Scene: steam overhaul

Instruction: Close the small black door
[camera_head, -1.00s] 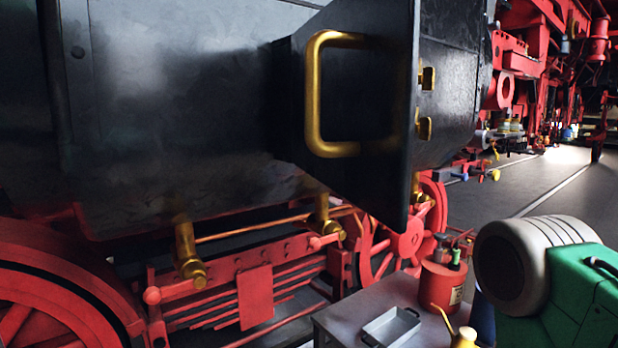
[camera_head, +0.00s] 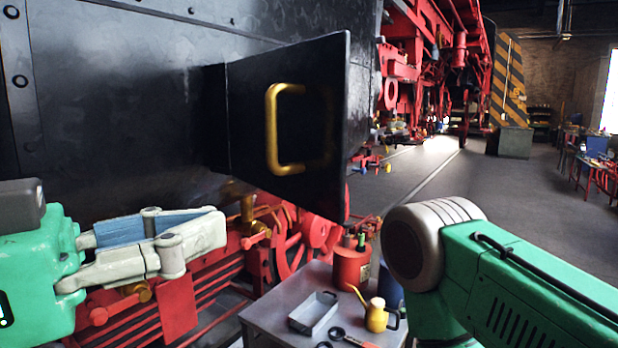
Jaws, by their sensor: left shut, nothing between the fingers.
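The small black door (camera_head: 238,140) stands open, swung out from the dark side of the locomotive. It carries a brass U-shaped handle (camera_head: 271,128) on the face toward me. My left gripper (camera_head: 218,226) is in the lower left, shut and empty. Its fingertips point right, to the lower left of the door and apart from it in the picture. My right arm (camera_head: 520,270) enters from the lower right; its gripper is out of view.
A grey table (camera_head: 262,318) below the door holds a metal tray (camera_head: 314,312), a yellow oil can (camera_head: 376,315) and a red canister (camera_head: 351,267). Red wheels and rods (camera_head: 300,240) lie under the locomotive. The floor (camera_head: 540,190) to the right is open.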

